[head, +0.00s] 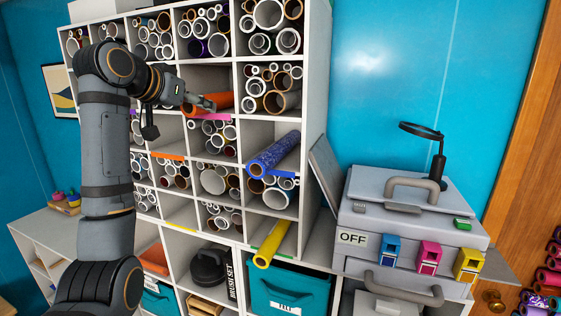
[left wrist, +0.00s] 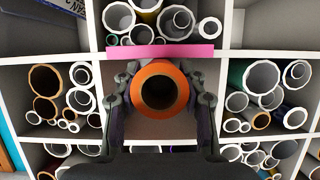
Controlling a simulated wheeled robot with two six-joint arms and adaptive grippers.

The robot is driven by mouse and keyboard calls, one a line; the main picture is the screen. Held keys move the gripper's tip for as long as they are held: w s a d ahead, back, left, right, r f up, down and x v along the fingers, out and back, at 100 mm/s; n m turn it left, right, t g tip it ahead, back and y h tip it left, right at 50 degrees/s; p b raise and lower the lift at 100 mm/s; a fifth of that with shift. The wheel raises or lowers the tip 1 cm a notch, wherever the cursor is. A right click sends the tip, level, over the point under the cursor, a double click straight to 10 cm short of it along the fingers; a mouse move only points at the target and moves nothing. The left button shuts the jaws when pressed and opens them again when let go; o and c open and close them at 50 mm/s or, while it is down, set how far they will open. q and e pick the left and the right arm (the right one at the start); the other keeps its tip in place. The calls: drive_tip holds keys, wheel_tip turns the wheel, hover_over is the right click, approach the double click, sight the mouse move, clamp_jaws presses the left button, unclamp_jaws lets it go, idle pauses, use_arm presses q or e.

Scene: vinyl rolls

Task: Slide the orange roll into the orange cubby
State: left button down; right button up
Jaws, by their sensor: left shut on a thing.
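My left gripper (head: 192,102) is shut on the orange roll (head: 212,102), which lies before the rack at the pink-labelled shelf edge (head: 214,116). I cannot tell whether its far end is inside a cubby. In the left wrist view the roll's round, hollow end (left wrist: 160,66) faces the camera between the two fingers (left wrist: 160,92), with an empty cubby behind it and the pink label (left wrist: 160,51) above. The orange label (head: 168,156) is on a shelf edge lower and to the left. The cubby above it (head: 170,128) looks empty, partly hidden by my arm. My right gripper is out of view.
Neighbouring cubbies hold many rolls. A blue roll (head: 273,155) and a yellow roll (head: 272,244) stick out of the rack to the lower right. A grey machine (head: 410,215) marked OFF stands right of the rack.

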use_arm(q)
drive_tip(key=shift+r, duration=0.15)
idle(0.4)
drive_tip(key=shift+r, duration=0.15)
